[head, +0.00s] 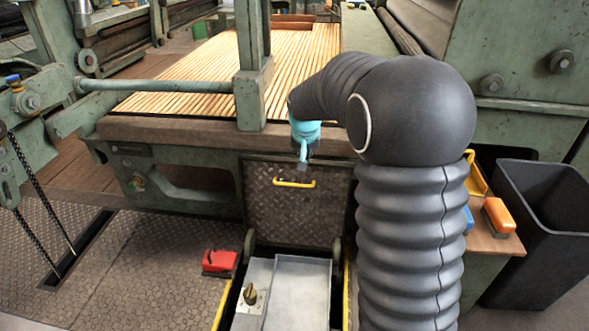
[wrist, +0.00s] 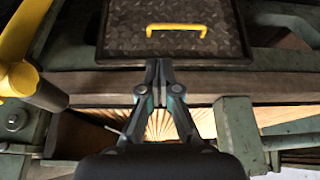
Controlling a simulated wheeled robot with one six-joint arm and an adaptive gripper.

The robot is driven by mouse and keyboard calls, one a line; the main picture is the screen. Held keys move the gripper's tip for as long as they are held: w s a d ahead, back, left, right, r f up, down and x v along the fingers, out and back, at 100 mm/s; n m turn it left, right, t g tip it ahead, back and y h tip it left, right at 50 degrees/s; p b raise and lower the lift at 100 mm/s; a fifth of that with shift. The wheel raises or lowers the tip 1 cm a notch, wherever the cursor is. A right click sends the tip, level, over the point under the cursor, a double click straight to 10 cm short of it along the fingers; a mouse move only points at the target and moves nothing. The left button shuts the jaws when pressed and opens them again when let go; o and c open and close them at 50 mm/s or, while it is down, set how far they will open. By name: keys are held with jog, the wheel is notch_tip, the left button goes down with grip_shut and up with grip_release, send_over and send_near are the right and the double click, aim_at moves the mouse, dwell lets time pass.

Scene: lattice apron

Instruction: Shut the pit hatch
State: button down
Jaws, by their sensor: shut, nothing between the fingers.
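The pit hatch (head: 270,215) is a brown tread-plate lid. It stands open, upright against the front of the green machine, behind the floor pit. Its yellow handle (head: 295,184) is near the lid's top edge. In the wrist view the hatch (wrist: 190,48) and its handle (wrist: 177,28) are beyond the fingertips. My gripper (head: 303,163) is by the top of the hatch, just above the handle in the head view. In the wrist view my gripper (wrist: 158,66) is shut and empty, with its tips apart from the handle.
The open pit holds a grey metal tray (head: 302,292) and a brass knob (head: 250,294). A red object (head: 218,262) lies on the floor left of the pit. A black bin (head: 545,225) and an orange-topped block (head: 498,216) are at right. A wooden slatted bed (head: 190,80) lies behind.

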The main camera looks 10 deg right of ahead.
jog(key=w+f+p, duration=0.1)
jog(key=w+f, duration=0.6)
jog(key=f, duration=0.2)
jog(key=w+f+m+p, duration=0.1)
jog(key=w+f, duration=0.6)
jog(key=f, duration=0.3)
jog(key=shift+d+f, duration=0.2)
jog(key=shift+d, duration=0.2)
jog(key=shift+s, duration=0.1)
